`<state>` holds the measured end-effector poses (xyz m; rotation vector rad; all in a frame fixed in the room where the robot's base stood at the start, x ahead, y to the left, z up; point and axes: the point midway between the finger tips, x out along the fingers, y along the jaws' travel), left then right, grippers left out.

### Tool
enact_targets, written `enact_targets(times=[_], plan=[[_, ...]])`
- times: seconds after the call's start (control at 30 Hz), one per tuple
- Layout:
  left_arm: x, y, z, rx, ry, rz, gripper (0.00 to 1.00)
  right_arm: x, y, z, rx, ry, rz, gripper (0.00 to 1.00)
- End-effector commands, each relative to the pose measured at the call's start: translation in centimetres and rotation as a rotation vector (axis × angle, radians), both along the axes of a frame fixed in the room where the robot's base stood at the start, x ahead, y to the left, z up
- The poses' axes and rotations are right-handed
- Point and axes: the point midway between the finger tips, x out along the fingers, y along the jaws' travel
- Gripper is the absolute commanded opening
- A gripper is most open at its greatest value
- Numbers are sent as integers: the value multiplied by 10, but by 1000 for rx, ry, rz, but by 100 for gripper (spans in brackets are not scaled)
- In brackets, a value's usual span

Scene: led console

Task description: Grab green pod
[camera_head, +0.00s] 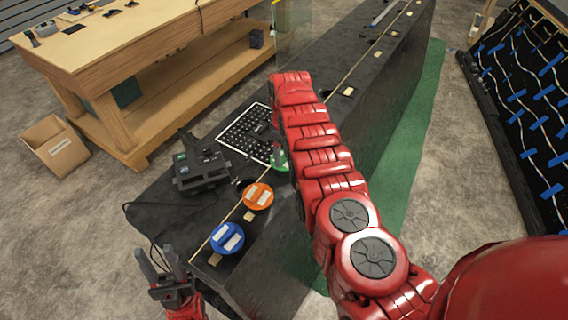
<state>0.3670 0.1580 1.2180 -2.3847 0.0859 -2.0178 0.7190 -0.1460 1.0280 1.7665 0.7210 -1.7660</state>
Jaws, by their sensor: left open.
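The green pod (280,161) is a green disc on the dark console (170,212), mostly hidden behind my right arm. Only its left part shows. The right arm reaches across from the lower right and bends down over the pod. A grey part of my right gripper (278,146) shows just above the pod. Its fingers are mostly hidden, and I cannot tell whether they touch the pod. My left gripper (157,263) is open and empty at the lower left, beside the console's near end.
An orange pod (258,196) and a blue pod (227,238) sit on the console nearer me. A black device (201,171) and a checkered board (245,132) lie left of the pods. A wooden workbench (125,45) and a cardboard box (55,146) stand at the left.

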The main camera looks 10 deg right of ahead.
Motion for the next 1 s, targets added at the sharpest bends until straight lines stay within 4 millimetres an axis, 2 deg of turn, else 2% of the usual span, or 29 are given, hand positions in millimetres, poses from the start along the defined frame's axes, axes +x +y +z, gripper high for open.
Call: enact_targets(times=[0.03, 0.3, 0.37, 0.77, 0.97, 1.0], plan=[[0, 0, 0, 0, 0, 0, 45, 0, 0, 0, 0, 0, 0, 57], [0, 0, 0, 0, 0, 0, 45, 0, 0, 0, 0, 0, 0, 8], [0, 0, 0, 0, 0, 0, 45, 0, 0, 0, 0, 0, 0, 0], [0, 0, -1, 0, 0, 0, 45, 0, 1, 3, -1, -1, 1, 0], [0, 0, -6, 0, 0, 0, 45, 1, 2, 24, 0, -4, 2, 0], [0, 0, -13, 0, 0, 0, 45, 2, 1, 30, -1, -8, 0, 0]])
